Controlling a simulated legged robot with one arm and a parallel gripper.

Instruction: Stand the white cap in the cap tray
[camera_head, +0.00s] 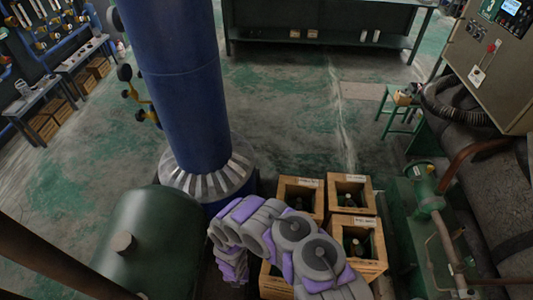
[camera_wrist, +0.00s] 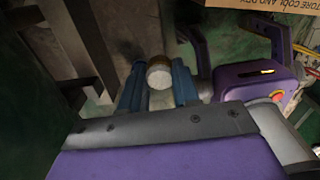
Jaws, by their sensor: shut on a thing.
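The white cap (camera_wrist: 160,76) is a small round piece with a tan rim in the wrist view. My gripper (camera_wrist: 158,82) is shut on it, with one blue finger on each side. The cap's far side is hidden from the wrist camera. In the head view my grey and purple arm is bent over the wooden crates, and I cannot make out the gripper or the cap there. I cannot pick out the cap tray in either view.
Several wooden crates (camera_head: 301,182) with dark bottles stand by my arm. A blue column (camera_head: 185,90) and a green tank (camera_head: 150,245) are to the left, green pipework (camera_head: 425,185) to the right. A printed tan box (camera_wrist: 270,6) and a purple case-like object (camera_wrist: 262,82) show in the wrist view.

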